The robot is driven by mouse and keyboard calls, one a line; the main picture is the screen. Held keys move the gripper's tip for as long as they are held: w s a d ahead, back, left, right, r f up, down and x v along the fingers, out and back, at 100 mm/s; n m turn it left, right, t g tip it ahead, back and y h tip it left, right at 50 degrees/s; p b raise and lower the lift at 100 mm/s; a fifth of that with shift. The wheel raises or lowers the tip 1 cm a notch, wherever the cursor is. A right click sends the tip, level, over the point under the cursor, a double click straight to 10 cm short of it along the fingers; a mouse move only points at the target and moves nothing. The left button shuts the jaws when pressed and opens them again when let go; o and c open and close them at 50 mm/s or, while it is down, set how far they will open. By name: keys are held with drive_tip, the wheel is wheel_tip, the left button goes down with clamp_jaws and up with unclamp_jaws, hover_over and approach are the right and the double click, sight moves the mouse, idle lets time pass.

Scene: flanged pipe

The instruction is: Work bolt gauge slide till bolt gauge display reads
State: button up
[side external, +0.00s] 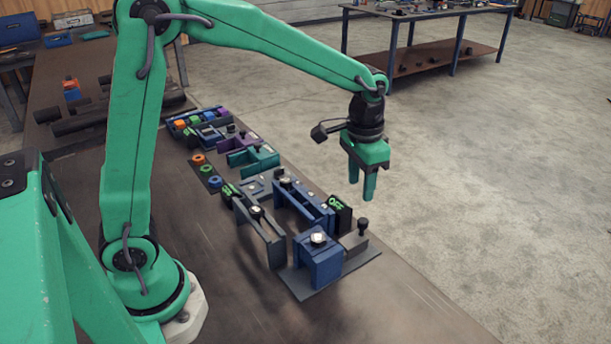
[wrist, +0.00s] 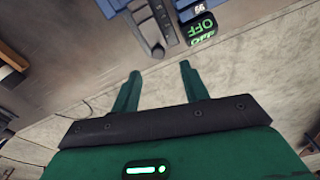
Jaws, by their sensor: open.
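My gripper (side external: 361,190) is open and empty. It hangs above and to the right of the fixtures, past the bench's right edge in the side view. In the wrist view its two fingers (wrist: 160,72) are apart with nothing between them. A dark display with green letters reading OFF (side external: 340,208) stands at the end of a blue rail fixture (side external: 303,203); it also shows in the wrist view (wrist: 201,27). Near it a black knob (side external: 363,225) stands on a grey block, apart from my gripper. I cannot tell which fixture is the bolt gauge.
A blue block fixture (side external: 318,260) stands on a grey plate in front. A long grey fixture (side external: 258,222) and a small green-lettered display (side external: 227,190) are left of the rail. Coloured rings (side external: 207,170) and more fixtures lie farther back. Floor is open to the right.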

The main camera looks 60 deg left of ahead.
sight(364, 220)
drive_tip(key=shift+w+d+f, duration=0.25)
drive_tip(key=shift+w+f, duration=0.15)
drive_tip(key=shift+f, duration=0.15)
drive_tip(key=shift+w+d+f, duration=0.25)
drive_tip(key=shift+w+f, duration=0.1)
drive_tip(key=shift+f, duration=0.15)
drive_tip(key=shift+f, duration=3.9)
clamp_jaws()
